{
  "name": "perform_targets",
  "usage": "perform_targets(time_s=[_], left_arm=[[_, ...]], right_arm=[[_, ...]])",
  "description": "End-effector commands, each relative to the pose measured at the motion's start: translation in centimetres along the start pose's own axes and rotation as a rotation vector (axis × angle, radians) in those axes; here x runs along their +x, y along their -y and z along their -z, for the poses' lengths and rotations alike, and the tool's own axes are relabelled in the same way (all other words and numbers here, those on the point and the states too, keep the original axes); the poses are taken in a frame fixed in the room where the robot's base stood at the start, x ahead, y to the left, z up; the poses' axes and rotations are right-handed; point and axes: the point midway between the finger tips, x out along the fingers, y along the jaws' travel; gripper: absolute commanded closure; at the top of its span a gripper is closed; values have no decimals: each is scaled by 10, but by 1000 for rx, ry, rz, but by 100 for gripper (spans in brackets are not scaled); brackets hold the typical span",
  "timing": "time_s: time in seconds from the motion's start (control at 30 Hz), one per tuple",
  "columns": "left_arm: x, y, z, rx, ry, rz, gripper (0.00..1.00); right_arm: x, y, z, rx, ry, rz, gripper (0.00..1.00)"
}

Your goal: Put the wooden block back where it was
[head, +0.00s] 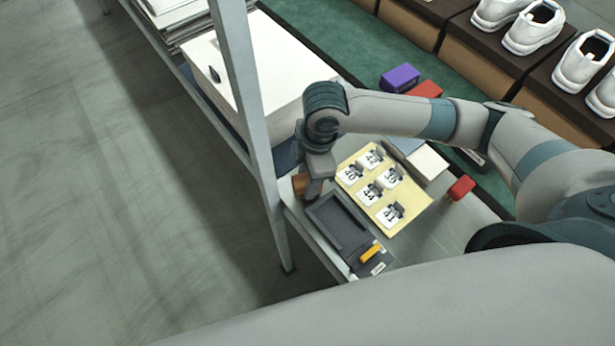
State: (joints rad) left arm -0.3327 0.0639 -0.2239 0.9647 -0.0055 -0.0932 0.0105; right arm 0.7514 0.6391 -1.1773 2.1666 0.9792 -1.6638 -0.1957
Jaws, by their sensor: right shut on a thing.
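The wooden block (299,184) is a small brown piece at the left edge of the grey table (433,240), partly hidden by my right gripper. My right gripper (312,190) points down beside the dark tray and is shut on the wooden block. Whether the block touches the table cannot be told. My left gripper is not in view.
A dark tray (334,222) lies just right of the block, with a yellow piece (371,252) near its front end. A yellow board (412,207) holds several numbered tags. A red block (461,188) stands at right. A shelf post (240,100) rises close to the left.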

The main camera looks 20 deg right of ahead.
Motion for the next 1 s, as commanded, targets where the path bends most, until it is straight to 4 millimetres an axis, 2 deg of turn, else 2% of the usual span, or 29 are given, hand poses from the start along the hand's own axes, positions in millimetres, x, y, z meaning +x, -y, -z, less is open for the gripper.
perform_targets(time_s=[0.37,0.4,0.43,0.8,1.0], left_arm=[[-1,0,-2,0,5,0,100],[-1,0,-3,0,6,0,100],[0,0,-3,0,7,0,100],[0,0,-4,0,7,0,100],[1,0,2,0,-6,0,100]], right_arm=[[2,0,0,0,-1,0,82],[3,0,0,0,-1,0,62],[3,0,0,0,-1,0,57],[2,0,0,0,-1,-1,57],[-12,-1,0,1,-2,-3,57]])
